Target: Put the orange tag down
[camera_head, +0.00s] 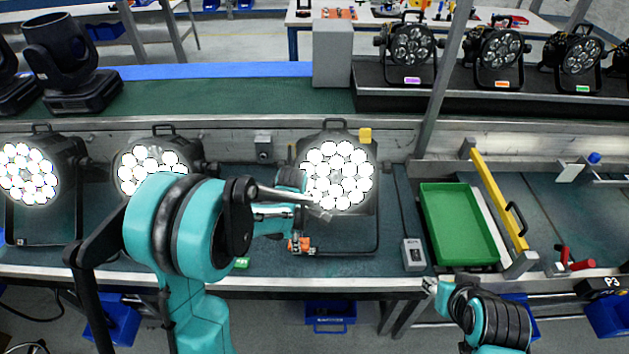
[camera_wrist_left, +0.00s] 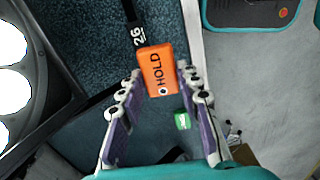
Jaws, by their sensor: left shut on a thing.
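The orange tag (camera_wrist_left: 155,69) reads HOLD and sits between the fingertips of my left gripper (camera_wrist_left: 159,78) in the left wrist view. A black strap marked 26 runs from its far end. In the head view, the orange tag (camera_head: 298,244) is at the tip of my left gripper (camera_head: 301,243), low over the bench in front of the lit par can (camera_head: 337,176). The gripper is shut on the tag. Whether the tag touches the bench is unclear. My right gripper (camera_head: 431,286) is at the bench's front edge, far from the tag; its fingers are too small to read.
A small green tag (camera_head: 242,263) lies near the bench's front edge, left of the orange tag. A grey box (camera_head: 414,254) with a cable and a green tray (camera_head: 458,224) are to the right. Two more lit par cans stand left. Par cans with coloured labels stand on the back shelf.

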